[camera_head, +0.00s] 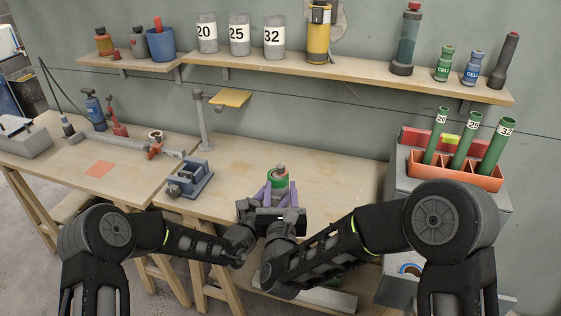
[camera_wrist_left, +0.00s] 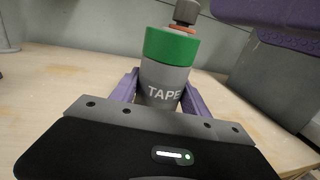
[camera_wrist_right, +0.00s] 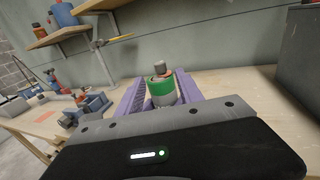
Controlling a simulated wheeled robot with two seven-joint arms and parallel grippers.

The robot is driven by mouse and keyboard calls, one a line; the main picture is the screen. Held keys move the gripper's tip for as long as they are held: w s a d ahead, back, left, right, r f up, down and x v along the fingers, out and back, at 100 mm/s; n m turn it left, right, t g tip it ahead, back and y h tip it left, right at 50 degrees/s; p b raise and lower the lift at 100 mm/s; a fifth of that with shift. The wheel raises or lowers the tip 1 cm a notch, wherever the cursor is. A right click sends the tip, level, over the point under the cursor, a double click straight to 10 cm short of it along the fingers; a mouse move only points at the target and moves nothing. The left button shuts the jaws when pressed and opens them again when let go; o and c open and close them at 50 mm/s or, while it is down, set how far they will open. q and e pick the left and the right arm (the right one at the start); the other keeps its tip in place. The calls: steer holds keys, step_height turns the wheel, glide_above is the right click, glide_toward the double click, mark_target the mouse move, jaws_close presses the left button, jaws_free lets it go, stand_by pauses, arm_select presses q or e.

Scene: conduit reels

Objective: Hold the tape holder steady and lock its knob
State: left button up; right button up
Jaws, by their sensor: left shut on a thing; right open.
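The tape holder (camera_wrist_left: 165,80) is a grey cylinder marked TAPE with a green band, an orange ring and a dark knob (camera_wrist_left: 187,12) on top. It stands upright on the workbench; in the head view its green top (camera_head: 278,177) shows between my grippers. My left gripper (camera_wrist_left: 160,98) is shut on its grey body, a purple finger on each side. My right gripper (camera_wrist_right: 160,92) is open; its purple fingers show on either side of the holder's upper part in the right wrist view. I cannot tell whether they touch it. The holder's lower part is hidden.
A grey vise (camera_head: 190,178) stands on the bench to the left. An orange tray (camera_head: 455,170) with green tubes sits on a grey cabinet at the right. A wall shelf (camera_head: 350,72) with containers runs above. The bench behind the holder is clear.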

mark_target(281, 165)
steer(key=shift+w+f, duration=0.15)
steer(key=w, duration=1.1)
steer(key=shift+w, duration=0.4)
jaws_close()
stand_by(0.5)
